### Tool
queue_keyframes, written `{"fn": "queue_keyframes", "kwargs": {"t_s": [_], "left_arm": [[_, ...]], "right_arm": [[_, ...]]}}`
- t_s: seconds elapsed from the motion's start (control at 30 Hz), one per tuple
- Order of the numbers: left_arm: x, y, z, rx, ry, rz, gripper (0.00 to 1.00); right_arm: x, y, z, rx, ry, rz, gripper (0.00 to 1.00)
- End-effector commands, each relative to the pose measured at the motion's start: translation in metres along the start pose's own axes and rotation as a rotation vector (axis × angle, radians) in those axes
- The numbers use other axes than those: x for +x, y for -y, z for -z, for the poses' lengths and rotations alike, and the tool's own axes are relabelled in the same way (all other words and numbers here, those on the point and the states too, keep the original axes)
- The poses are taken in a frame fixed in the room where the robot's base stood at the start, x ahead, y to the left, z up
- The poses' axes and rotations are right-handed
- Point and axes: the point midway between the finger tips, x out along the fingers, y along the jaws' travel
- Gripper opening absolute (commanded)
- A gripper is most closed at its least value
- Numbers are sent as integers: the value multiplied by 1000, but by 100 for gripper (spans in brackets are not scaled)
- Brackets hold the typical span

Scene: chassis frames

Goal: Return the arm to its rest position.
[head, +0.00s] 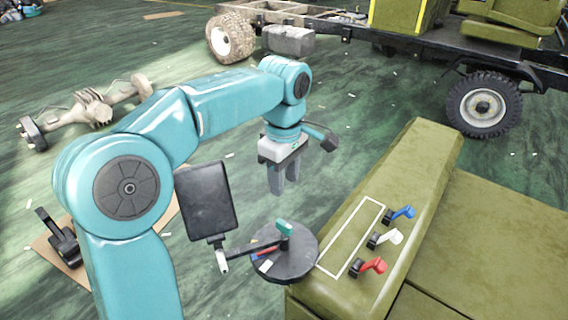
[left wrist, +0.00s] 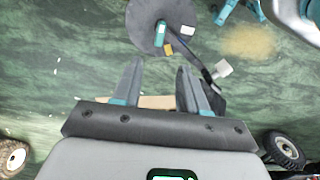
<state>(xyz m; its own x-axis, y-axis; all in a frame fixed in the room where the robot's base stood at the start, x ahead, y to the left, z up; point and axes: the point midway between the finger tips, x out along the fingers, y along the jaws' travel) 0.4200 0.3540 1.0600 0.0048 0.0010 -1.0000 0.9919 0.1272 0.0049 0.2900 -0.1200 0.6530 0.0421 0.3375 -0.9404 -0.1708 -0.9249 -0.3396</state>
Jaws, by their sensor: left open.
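My left arm (head: 230,95) comes in from the left in the head view and bends down at its wrist. Its gripper (head: 284,190) points downward, open and empty, above the floor behind a round dark table. In the left wrist view the two fingers (left wrist: 158,85) stand apart with nothing between them. My right gripper is in neither view.
The round dark table (head: 298,268) bears small coloured items and a dark screen (head: 207,200) on an arm. An olive panel (head: 420,180) at right carries blue (head: 402,213), white (head: 388,237) and red (head: 371,265) levers. A chassis with wheels (head: 484,104) stands behind.

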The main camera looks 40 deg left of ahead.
Motion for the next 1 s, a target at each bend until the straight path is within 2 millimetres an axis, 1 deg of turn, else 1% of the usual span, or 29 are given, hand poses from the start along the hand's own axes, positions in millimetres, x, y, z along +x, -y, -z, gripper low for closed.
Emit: {"fn": "queue_keyframes", "kwargs": {"t_s": [0.03, 0.1, 0.23, 1.0], "left_arm": [[-10, -1, 0, 0, 0, -2, 43], [-17, -1, 0, 0, 0, -1, 43], [-24, 0, 0, 0, 0, 1, 43], [-24, 1, 0, 0, 0, 1, 43]], "right_arm": [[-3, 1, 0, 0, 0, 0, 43], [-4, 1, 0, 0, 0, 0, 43], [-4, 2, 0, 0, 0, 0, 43], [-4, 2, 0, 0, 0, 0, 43]]}}
